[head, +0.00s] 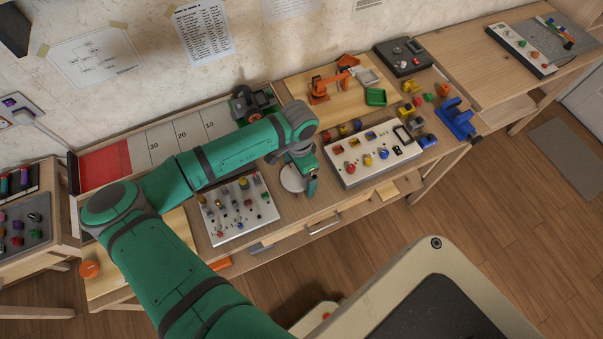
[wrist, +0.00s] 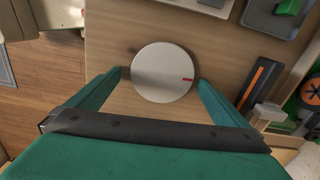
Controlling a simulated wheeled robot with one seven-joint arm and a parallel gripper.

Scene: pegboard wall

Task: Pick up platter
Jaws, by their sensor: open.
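The platter is a flat, round, pale grey disc (wrist: 162,66) with a small red mark near its right edge, lying on the wooden bench top. In the head view the platter (head: 291,180) shows partly, with my gripper (head: 306,184) over and beside it. In the wrist view my gripper (wrist: 160,80) is open, with one green finger to the left of the disc and one to the right. The disc lies between and just beyond the fingertips. I cannot tell whether either finger touches it.
A white board with small knobs (head: 237,216) stands left of the platter, and a white panel with coloured blocks (head: 372,153) stands right. A green and black wheeled object (head: 254,103) sits behind. The bench's front edge, with a drawer handle (head: 322,224), is close by.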

